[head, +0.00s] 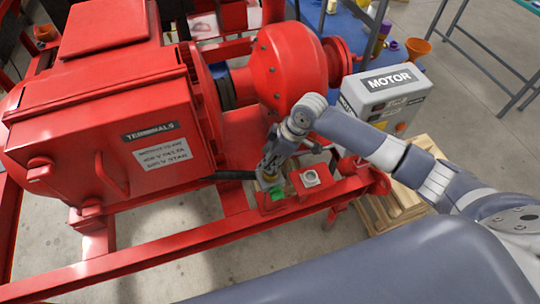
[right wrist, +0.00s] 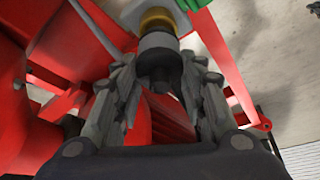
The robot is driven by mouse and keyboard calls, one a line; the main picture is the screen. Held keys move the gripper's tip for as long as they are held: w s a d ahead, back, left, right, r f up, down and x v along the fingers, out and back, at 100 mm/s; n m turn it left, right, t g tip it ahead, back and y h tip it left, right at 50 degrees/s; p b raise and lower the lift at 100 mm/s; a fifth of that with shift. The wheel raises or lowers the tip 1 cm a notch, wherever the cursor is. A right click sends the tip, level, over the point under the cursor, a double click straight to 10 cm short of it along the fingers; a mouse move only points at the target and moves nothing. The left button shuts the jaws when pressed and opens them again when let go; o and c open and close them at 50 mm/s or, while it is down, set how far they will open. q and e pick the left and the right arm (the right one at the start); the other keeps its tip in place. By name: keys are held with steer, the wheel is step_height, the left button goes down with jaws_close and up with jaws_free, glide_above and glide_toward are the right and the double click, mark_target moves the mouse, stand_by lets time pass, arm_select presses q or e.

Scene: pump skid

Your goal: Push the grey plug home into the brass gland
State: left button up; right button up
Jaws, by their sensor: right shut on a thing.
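The dark grey plug (right wrist: 157,55) is between the fingers of my right gripper (right wrist: 160,70) in the right wrist view. Its far end meets the brass gland (right wrist: 158,20), in line with it; I cannot tell how deep it sits. The gland is on a light grey body (right wrist: 150,7) at the top of that view. In the head view my right gripper (head: 268,168) points down at the skid's front rail, beside a green part (head: 277,194). The plug and gland are mostly hidden there by the gripper. My left gripper is not in view.
The red terminal box (head: 160,150) is left, the grey MOTOR box (head: 388,92) right, above a wooden pallet (head: 410,195).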

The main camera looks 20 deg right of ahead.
steer(key=shift+f+b, duration=0.5)
steer(key=shift+f, duration=0.75)
steer(key=o, duration=1.2)
steer(key=shift+o, duration=0.2)
steer(key=shift+d+r, duration=0.1)
steer(key=shift+r, duration=0.1)
steer(key=v, duration=1.1)
steer(key=shift+r, duration=0.3)
